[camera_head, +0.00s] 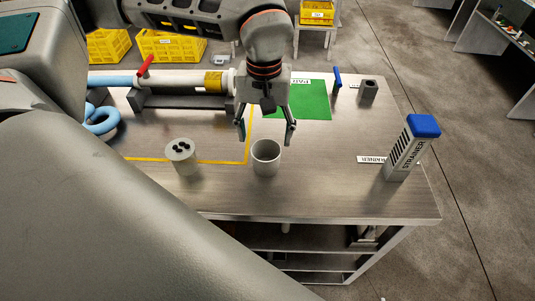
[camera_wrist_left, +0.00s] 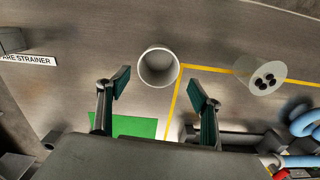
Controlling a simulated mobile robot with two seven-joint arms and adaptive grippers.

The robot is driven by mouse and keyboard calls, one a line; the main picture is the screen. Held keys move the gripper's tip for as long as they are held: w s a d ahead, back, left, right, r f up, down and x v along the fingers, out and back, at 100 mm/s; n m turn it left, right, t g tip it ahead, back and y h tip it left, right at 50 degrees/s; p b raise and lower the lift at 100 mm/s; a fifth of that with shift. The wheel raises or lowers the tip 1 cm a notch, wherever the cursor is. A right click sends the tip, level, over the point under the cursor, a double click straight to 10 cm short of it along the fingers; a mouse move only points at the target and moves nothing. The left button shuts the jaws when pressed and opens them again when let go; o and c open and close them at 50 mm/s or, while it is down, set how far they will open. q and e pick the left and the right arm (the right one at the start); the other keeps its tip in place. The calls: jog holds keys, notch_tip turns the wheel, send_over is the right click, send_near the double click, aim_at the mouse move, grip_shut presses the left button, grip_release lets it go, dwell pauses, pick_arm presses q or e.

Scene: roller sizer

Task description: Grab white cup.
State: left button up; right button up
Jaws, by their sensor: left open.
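The white cup (camera_head: 266,158) stands upright and open-topped on the workbench, near the middle of its front half. It also shows in the left wrist view (camera_wrist_left: 158,67), just beyond my fingertips. My left gripper (camera_head: 265,134) points down just behind the cup in the head view, its fingers spread. In the left wrist view the two fingers (camera_wrist_left: 163,90) with green pads are apart and nothing is between them. Whether the fingertips touch the cup cannot be told. My right gripper does not show.
A grey cylinder with dark holes (camera_head: 181,155) stands left of the cup. A blue-topped strainer box (camera_head: 408,150) stands at the right end. A pipe with a red valve handle (camera_head: 180,80) and a green mat (camera_head: 305,100) lie behind. Bare bench surrounds the cup.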

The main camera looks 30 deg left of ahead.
aim_at(266, 150)
pick_arm(q)
jog(key=f, duration=0.5)
jog(key=shift+s+d, duration=0.15)
jog(key=shift+d, duration=0.1)
jog(key=shift+f, duration=0.4)
jog(key=c, duration=1.2)
